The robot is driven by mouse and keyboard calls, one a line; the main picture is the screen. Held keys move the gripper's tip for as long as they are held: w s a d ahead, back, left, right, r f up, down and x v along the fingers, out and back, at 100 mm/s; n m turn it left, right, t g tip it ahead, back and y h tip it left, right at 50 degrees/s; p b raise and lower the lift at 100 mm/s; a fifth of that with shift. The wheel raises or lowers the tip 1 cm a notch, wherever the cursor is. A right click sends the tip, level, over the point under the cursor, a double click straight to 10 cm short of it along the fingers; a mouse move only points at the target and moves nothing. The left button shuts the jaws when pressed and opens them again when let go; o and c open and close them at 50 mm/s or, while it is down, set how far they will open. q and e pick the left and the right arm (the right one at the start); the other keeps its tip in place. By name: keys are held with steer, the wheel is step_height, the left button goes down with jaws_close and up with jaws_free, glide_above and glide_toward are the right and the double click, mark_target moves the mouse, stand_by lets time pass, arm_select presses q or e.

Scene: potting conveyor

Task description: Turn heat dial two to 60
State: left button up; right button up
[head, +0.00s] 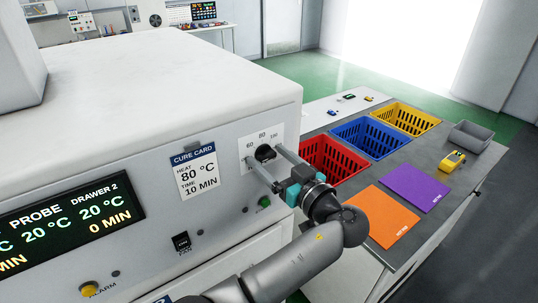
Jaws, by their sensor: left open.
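A black heat dial (264,153) sits on a white scale plate on the front of the white oven. The numbers 60 and 80 can be read on the plate; where the dial points is too small to tell. My left gripper (264,155) is open, with its two grey fingers reaching to the panel on either side of the dial. I cannot tell whether the fingers touch it. The fingers and teal gripper body hide the plate's lower part. My right gripper is not in view.
A cure card (194,172) reads heat 80 °C, time 10 min. A display (70,222) shows drawer 2 at 20 °C and 0 min. A green button (264,201) sits below the dial. Red (331,160), blue (368,138) and yellow (407,119) baskets stand on the bench at right.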

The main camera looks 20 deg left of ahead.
arm_select(q)
steer(key=shift+d, duration=0.1)
steer(key=shift+c, duration=0.4)
jaws_close()
steer(key=m, duration=0.4)
steer(key=shift+r+m+p, duration=0.1)
steer(key=shift+m+p, duration=0.25)
steer(key=shift+m, duration=2.05)
